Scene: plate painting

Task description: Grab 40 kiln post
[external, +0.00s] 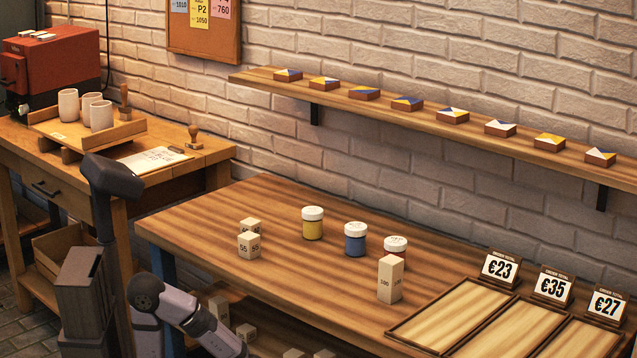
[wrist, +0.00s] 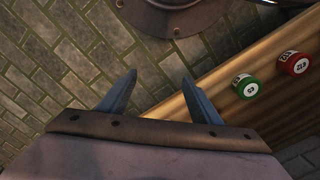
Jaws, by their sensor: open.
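Several pale kiln posts stand on the wooden table in the external view. A short one (external: 249,245) near the left end appears marked 55. Another short post (external: 250,224) stands just behind it, partly hidden, its number too small to read. A tall post (external: 390,279) appears marked 100 and stands in front of a jar. I cannot read a 40 on any post. My gripper (wrist: 159,76) is open and empty in the wrist view, its two fingers apart over the brick floor. No post shows between the fingers.
Yellow (external: 312,223), blue (external: 355,239) and red (external: 395,246) jars stand on the table. Framed trays (external: 440,318) with price cards lie at right. More pale blocks (external: 246,332) sit below the table. Green-rimmed (wrist: 248,88) and red-rimmed (wrist: 294,63) round items show in the wrist view.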

